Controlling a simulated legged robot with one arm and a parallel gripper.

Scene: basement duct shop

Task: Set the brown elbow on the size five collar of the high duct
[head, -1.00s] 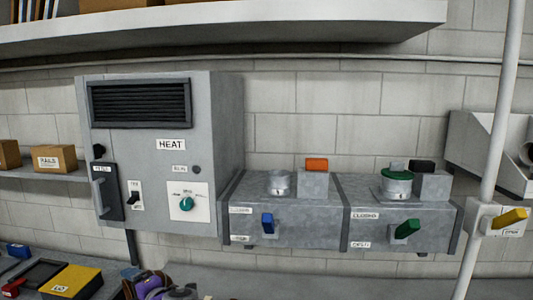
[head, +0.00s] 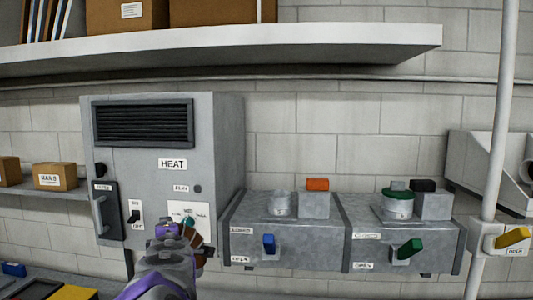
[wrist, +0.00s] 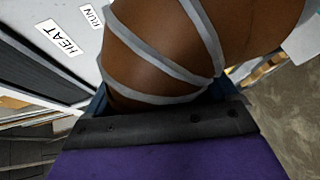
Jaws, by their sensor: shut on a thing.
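My gripper (head: 188,233), purple and grey, is raised in front of the lower part of the heater cabinet in the head view. It is shut on the brown elbow (head: 197,238), mostly hidden there. In the wrist view the elbow (wrist: 160,50) is large, brown with grey bands, against the dark jaw edge. The high grey duct (head: 300,240) is to the right of my gripper. It bears a bare grey collar (head: 281,204) on its left section and a collar with a green top (head: 398,206) on its right section. Their size marks are too small to read.
The heater cabinet (head: 225,150) stands left of the duct. A blue lever (head: 269,243) and a green lever (head: 409,249) stick out of the duct front. A white pipe (head: 500,130) with a yellow lever (head: 512,238) stands at right. A shelf (head: 220,48) hangs above; air over the duct is clear.

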